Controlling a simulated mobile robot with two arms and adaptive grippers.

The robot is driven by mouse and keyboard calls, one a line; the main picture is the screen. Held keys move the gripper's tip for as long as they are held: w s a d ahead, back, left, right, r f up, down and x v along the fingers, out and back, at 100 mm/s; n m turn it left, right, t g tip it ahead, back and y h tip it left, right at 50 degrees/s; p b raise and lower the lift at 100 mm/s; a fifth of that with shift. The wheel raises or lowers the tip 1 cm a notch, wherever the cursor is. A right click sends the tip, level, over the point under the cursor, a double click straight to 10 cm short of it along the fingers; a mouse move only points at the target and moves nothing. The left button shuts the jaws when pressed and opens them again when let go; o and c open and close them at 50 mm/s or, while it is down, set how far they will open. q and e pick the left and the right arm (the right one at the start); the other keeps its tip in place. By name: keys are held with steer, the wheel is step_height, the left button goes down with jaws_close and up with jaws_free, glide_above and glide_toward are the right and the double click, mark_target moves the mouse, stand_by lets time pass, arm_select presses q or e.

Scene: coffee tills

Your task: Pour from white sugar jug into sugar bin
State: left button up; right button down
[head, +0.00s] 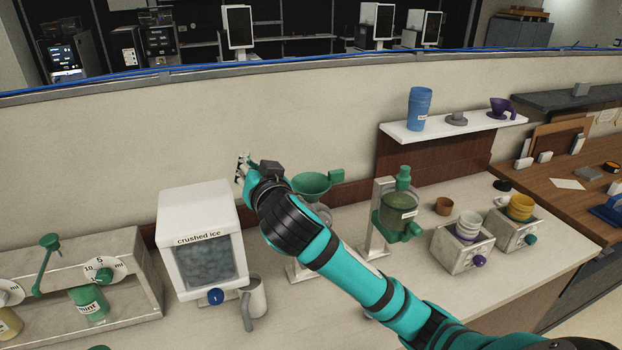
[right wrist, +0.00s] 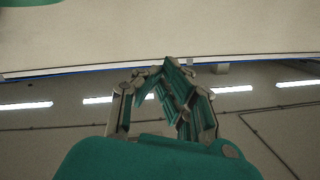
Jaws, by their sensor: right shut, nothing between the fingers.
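A pale jug (head: 258,296) with a handle on its left side stands upright on the counter, just right of the ice box; it looks like the white sugar jug, but no label shows. I cannot tell which container is the sugar bin. A green funnel-topped unit (head: 312,184) stands partly hidden behind my right arm. A clear dispenser (head: 399,212) with green parts has a label too small to read. My right gripper (head: 241,168) is raised in front of the wall, above and right of the ice box, shut and empty. Its fingers (right wrist: 172,88) also show in the right wrist view.
The crushed ice box (head: 200,206) stands below and left of my right gripper. A rack (head: 130,262) with a green bottle is farther left. Cup warmers (head: 462,248) stand at the right. A white shelf (head: 440,126) holds blue cups. Some front counter is clear.

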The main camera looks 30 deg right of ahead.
arm_select(q)
steer(key=shift+w+d+r+p, duration=0.1)
steer(key=shift+r+p, duration=0.6)
steer(key=shift+r, duration=0.1)
steer(key=shift+w+d+r+p, duration=0.1)
steer(key=shift+r+p, duration=0.55)
steer(key=shift+r, duration=0.15)
arm_select(e)
steer(key=w+d+r+m+g+y, duration=0.1)
steer(key=d+r+m+y, duration=0.1)
steer(key=d+m, duration=0.5)
steer(key=w+d+r+m+g+y, duration=0.1)
steer(key=d+r+m+y, duration=0.1)
steer(key=d+m+y, duration=0.2)
steer(key=shift+d+r+m, duration=0.2)
steer(key=shift+d+m, duration=1.3)
steer(key=shift+d, duration=1.05)
steer(key=shift+w, duration=0.1)
